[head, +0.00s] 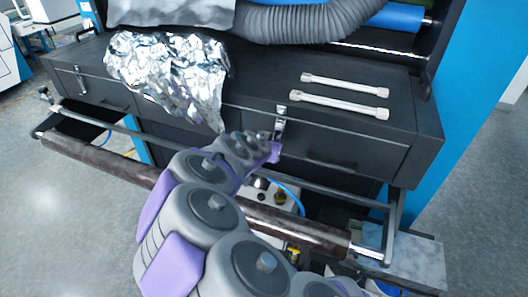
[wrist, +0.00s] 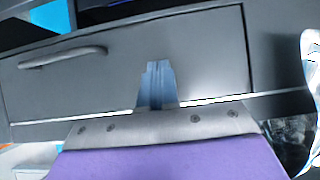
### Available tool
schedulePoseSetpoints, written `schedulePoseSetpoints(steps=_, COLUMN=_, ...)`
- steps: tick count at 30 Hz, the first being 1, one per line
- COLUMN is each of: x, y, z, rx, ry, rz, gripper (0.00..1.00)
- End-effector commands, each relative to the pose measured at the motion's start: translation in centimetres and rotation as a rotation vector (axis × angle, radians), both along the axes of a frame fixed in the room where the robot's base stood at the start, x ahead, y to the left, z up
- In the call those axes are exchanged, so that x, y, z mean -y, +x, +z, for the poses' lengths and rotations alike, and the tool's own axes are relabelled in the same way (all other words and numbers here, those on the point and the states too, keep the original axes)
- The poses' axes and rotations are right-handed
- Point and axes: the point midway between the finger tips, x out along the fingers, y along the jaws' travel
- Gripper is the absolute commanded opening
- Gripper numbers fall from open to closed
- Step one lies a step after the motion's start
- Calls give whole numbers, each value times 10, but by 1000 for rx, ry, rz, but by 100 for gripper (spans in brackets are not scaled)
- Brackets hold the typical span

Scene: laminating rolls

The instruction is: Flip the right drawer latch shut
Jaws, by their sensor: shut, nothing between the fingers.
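The right drawer latch (head: 281,122) is a small metal piece on the front of the dark cabinet, near the top edge, left of the drawer handle. It stands upright in the head view. My gripper (head: 274,152) is just below it, close to the drawer front; I cannot tell whether they touch. In the wrist view, my gripper (wrist: 157,82) appears as a narrow, tapered blue-grey shape before the drawer front, shut and empty. The right drawer (head: 335,150) is closed, and its handle shows at left in the wrist view (wrist: 62,57). The latch is not clearly visible there.
Crumpled foil (head: 170,75) lies on the cabinet top and hangs over its front, left of my gripper. Two white bars (head: 340,103) lie at right on top. A dark roller (head: 290,226) runs in front below the drawers. A left latch (head: 80,78) shows farther left.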

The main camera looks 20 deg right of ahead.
Motion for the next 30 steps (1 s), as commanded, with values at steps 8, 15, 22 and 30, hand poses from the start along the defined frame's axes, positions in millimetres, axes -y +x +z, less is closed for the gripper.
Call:
schedulePoseSetpoints(steps=8, x=11, y=5, z=-20, rx=-1, ry=-2, rz=-1, gripper=0)
schedulePoseSetpoints(steps=15, x=17, y=11, z=-31, rx=0, ry=-1, rz=1, gripper=0)
schedulePoseSetpoints(steps=22, x=23, y=16, z=-38, rx=-1, ry=0, rz=-1, gripper=0)
schedulePoseSetpoints(steps=30, x=22, y=19, z=-41, rx=-2, ry=-3, rz=0, gripper=0)
